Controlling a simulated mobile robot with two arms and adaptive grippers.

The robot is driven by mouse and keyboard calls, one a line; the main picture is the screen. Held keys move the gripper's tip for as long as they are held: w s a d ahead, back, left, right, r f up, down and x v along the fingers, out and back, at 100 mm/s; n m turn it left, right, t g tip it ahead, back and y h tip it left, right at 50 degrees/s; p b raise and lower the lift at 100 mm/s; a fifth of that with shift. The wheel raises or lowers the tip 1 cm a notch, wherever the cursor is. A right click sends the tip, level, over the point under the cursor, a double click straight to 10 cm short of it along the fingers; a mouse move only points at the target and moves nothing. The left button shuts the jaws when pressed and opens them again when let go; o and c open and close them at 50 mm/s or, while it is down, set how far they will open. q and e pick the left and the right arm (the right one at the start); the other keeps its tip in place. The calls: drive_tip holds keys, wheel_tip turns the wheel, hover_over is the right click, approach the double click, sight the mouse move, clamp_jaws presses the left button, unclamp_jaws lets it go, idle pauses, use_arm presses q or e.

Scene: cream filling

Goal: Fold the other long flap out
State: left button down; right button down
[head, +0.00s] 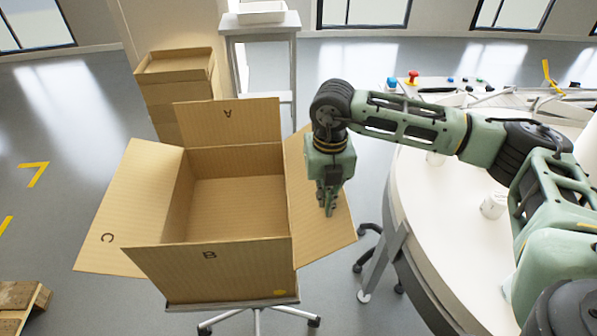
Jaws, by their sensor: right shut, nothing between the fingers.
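An open, empty-looking cardboard box (238,208) stands on a stool-like stand (228,304) with splayed metal legs. Its long flap C (125,225) is folded out to the left. The right long flap (338,222) also slopes outward to the right. Short flap A (227,122) stands up at the back, and short flap B (210,272) leans at the front. My right gripper (330,205) points down over the right flap, shut and empty. It hides part of that flap; I cannot tell whether it touches it. My left gripper is not in view.
A round white table (425,215) with white cups (493,206) stands to the right, under my right arm. Stacked cardboard boxes (175,72) and a grey side table (262,28) stand behind. A wooden pallet (22,303) lies at the lower left. Left floor is mostly clear.

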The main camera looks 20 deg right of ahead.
drive_tip(key=shift+s+d+f+b, duration=0.15)
drive_tip(key=shift+d+f+b, duration=0.3)
drive_tip(key=shift+f, duration=0.15)
drive_tip(key=shift+d, duration=0.2)
drive_tip(key=shift+s+d+f+b, duration=0.1)
drive_tip(key=shift+d+f+b, duration=0.1)
drive_tip(key=shift+f+b, duration=0.25)
drive_tip(key=shift+s+d+f+b, duration=0.1)
drive_tip(key=shift+d+f+b, duration=0.1)
drive_tip(key=shift+f+b, duration=0.25)
drive_tip(key=shift+r+p, duration=2.2)
drive_tip(key=shift+r, duration=1.4)
